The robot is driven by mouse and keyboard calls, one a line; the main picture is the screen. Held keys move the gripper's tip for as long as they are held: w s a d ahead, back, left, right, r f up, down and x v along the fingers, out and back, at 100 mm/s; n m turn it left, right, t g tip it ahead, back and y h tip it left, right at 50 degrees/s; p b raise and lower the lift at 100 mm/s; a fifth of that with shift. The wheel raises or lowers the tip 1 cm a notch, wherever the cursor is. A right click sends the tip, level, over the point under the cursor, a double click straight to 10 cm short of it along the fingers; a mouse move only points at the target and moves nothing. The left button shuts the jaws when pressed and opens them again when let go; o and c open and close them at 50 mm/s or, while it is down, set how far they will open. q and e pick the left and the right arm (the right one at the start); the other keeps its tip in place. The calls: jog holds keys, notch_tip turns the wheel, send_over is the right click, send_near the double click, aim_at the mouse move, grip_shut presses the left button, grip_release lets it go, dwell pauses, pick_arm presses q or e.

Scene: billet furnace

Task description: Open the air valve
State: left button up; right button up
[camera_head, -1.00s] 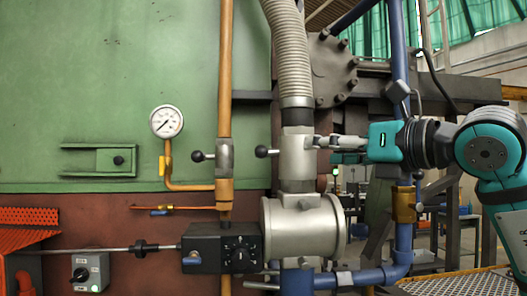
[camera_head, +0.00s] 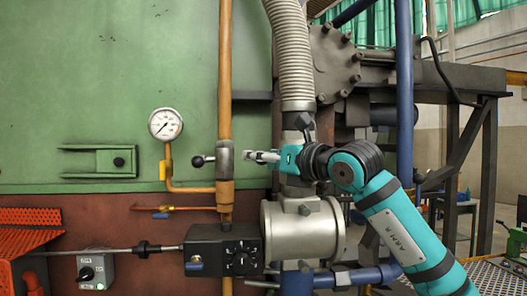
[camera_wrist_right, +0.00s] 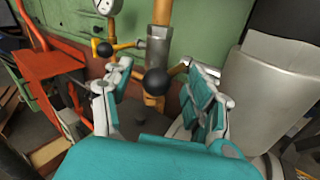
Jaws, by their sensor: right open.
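The air valve's lever ends in a black ball knob (camera_wrist_right: 155,82). In the wrist view the knob shows between the fingers of my right gripper (camera_wrist_right: 160,92), which are spread apart on either side of it. I cannot tell whether a finger touches it. In the head view my right gripper (camera_head: 262,157) is in front of the grey vertical air pipe, its fingertips pointing left. My left gripper is not in view.
A pressure gauge (camera_head: 165,124) is farther left. A silver cylinder (camera_head: 300,230) and a black actuator box (camera_head: 222,250) are below.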

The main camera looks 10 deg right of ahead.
jog(key=shift+w+a, duration=0.15)
jog(key=shift+w, duration=0.05)
grip_shut()
dwell(0.3)
